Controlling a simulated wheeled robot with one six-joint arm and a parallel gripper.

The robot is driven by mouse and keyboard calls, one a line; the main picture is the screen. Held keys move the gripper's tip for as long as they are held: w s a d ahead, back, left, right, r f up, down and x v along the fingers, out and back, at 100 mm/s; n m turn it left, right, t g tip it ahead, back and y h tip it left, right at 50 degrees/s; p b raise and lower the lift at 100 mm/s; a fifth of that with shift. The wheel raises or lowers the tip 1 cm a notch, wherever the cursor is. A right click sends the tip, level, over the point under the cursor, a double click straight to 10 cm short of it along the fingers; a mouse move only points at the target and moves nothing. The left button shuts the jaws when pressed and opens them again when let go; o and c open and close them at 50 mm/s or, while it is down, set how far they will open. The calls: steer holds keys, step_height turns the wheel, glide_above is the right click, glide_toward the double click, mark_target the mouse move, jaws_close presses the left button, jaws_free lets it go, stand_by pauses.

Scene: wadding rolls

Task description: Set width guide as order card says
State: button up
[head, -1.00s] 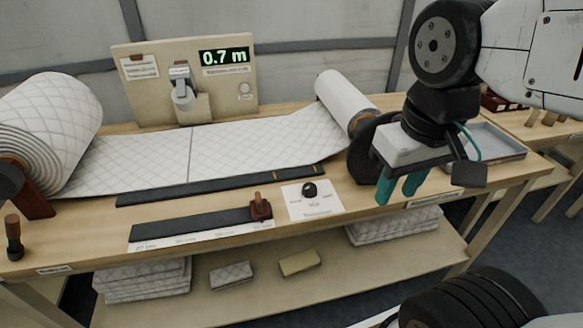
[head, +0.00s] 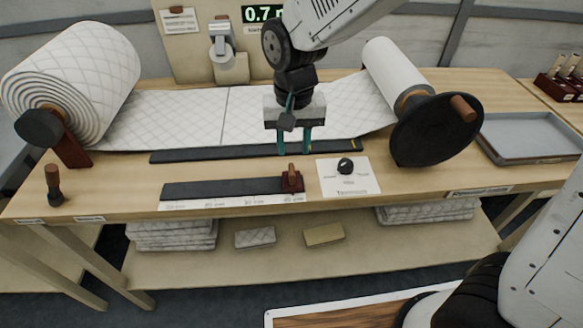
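The width guide looks to be the small red-brown block (head: 291,181) at the right end of a black rail (head: 225,189) near the table's front edge. A white scale strip (head: 235,202) runs along the rail; its marks are too small to read surely. My gripper (head: 293,145) points down above the dark bar at the fabric's front edge, a little behind the block and apart from it. Its two teal fingers are apart with nothing seen between them. A card (head: 180,18) on the back panel may be the order card; its text is unreadable.
White quilted wadding (head: 165,115) runs from the big left roll (head: 75,75) to the right roll (head: 395,70) with its dark crank wheel (head: 436,130). A black knob (head: 346,165) sits on a white sheet right of the block. A grey tray (head: 525,140) lies far right.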

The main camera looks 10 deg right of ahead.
mark_target(292, 168)
steer(key=shift+a+f, duration=0.2)
steer(key=shift+f, duration=0.25)
step_height(292, 168, down, 7)
steer(key=shift+f, duration=0.1)
jaws_close()
